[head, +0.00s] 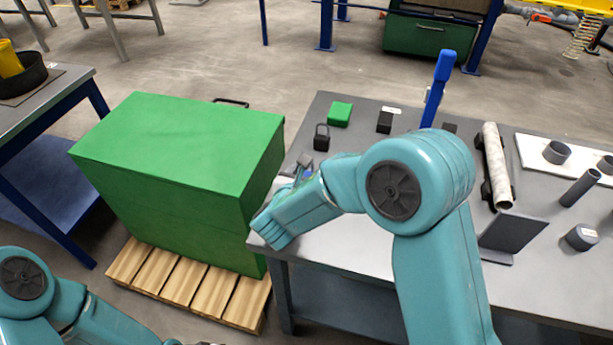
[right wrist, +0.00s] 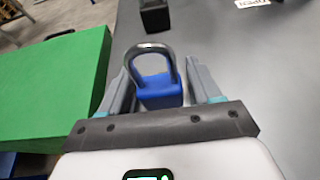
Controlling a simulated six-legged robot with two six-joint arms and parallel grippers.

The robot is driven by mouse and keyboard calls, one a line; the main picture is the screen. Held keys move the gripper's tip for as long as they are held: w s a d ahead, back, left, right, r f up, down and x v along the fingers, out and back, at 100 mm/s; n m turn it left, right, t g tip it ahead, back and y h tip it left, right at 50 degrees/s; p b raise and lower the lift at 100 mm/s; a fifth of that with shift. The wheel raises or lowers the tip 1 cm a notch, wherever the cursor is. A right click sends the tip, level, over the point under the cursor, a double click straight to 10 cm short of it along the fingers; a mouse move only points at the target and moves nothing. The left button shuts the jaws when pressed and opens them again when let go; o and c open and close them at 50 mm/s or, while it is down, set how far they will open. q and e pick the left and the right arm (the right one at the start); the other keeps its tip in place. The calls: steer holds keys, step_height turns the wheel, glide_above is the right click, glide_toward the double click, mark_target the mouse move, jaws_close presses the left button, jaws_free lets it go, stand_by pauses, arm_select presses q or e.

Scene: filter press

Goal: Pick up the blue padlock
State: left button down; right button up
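The blue padlock (right wrist: 160,92) is in the right wrist view, with its grey shackle pointing away from me. Its blue body lies between the two fingers of my right gripper (right wrist: 160,80). The fingers look open, with a narrow gap at each side of the body. In the head view only a small bit of the blue padlock (head: 308,173) shows beside my right gripper (head: 304,164), at the left edge of the grey table; my wrist hides part of it.
A large green box (head: 180,180) on a wooden pallet (head: 190,293) stands close left of the table (head: 365,165). A black padlock (head: 321,138), a green block (head: 340,114) and a dark block (head: 385,121) lie beyond. A blue upright (head: 438,88) and pipe (head: 497,165) are to the right.

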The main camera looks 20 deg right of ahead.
steer(key=shift+f, duration=0.1)
steer(key=c, duration=0.7)
